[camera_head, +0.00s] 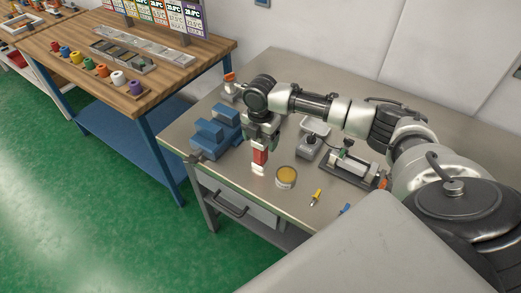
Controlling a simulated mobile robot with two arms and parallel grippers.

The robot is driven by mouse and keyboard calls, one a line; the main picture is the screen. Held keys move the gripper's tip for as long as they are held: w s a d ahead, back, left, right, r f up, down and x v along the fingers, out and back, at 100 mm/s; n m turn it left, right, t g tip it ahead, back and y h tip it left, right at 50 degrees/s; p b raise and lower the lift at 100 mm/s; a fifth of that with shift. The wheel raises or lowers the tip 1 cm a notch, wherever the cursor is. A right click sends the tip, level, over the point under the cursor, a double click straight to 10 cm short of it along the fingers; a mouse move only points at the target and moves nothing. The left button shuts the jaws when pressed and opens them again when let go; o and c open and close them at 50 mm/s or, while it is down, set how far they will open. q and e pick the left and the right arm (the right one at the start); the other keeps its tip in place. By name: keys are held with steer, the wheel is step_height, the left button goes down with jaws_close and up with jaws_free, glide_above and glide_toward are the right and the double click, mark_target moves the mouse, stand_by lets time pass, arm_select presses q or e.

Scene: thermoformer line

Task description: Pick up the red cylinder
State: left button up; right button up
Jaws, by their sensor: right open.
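The red cylinder (260,157) shows just below my right wrist, over the front part of the grey workbench (190,146). My right gripper (259,166) points down at it, and its pale fingertip shows right below the red part. The gripper is open. The red cylinder appears to be at or between the fingers, which partly hide it. I cannot tell whether the fingers touch it. My left gripper is not in view.
A blue vise (215,133) stands left of my right gripper, and a yellow-topped tin (286,177) to its right. A yellow-handled tool (315,197) lies near the front edge. A wooden table (60,38) with coloured spools stands at the left.

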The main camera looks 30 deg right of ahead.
jaws_close()
stand_by(0.5)
